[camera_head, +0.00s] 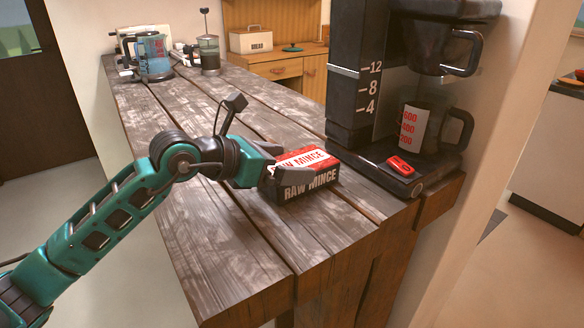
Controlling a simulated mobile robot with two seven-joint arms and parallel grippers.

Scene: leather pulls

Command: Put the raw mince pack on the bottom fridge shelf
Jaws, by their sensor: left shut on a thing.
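The raw mince pack (312,186) is a dark box with a red and white top label and "RAW MINCE" on its side. It is at the wooden counter near its front right part, beside the coffee machine. My left gripper (283,173) comes in from the left and is shut on the pack, with its fingers around the pack's left end. I cannot tell whether the pack rests on the wood or is just above it. My right gripper is not in view. No fridge or fridge shelf shows.
A black coffee machine (352,105) with a measuring jug (414,130) stands right of the pack, a red item (399,166) on its base. A blue kettle (152,55) and a French press (209,55) stand at the far end. The counter's (215,235) near left part is clear.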

